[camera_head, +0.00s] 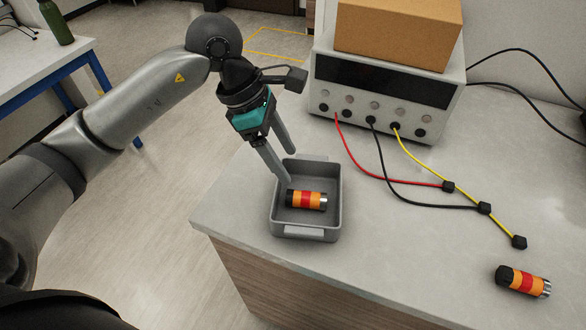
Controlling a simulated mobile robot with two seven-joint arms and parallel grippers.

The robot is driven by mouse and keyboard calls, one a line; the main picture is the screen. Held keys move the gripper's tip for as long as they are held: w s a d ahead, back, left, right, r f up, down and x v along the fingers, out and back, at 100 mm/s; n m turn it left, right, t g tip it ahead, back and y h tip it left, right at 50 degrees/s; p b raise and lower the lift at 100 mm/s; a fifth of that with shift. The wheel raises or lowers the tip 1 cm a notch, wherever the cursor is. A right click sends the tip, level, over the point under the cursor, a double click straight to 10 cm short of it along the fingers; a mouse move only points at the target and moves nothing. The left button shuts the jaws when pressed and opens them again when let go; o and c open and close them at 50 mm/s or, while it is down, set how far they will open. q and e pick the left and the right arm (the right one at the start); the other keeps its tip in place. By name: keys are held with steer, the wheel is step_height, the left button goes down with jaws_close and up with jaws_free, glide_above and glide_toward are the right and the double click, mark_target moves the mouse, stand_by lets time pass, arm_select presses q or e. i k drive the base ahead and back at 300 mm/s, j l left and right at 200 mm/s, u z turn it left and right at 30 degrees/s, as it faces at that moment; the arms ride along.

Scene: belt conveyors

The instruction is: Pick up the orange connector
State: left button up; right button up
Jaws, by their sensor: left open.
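An orange connector (306,200) with a red middle band and dark ends lies on its side in a grey tray (308,234) near the table's left edge. A second orange connector (523,281), with a black end and a metal end, lies on the table at the lower right. My left gripper (288,165) is open, with its fingers pointing down at the tray. One finger is over the tray's left side, just above the first connector; the other is by the back rim. Nothing is between the fingers. My right gripper is out of view.
A power supply (383,89) with a cardboard box (397,30) on top stands behind the tray. Red, black and yellow cables run from it across the table (400,245). A blue-framed table (45,75) with a green bottle (56,22) is at the far left.

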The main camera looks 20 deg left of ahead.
mark_target(540, 287)
steer(key=z, duration=1.4)
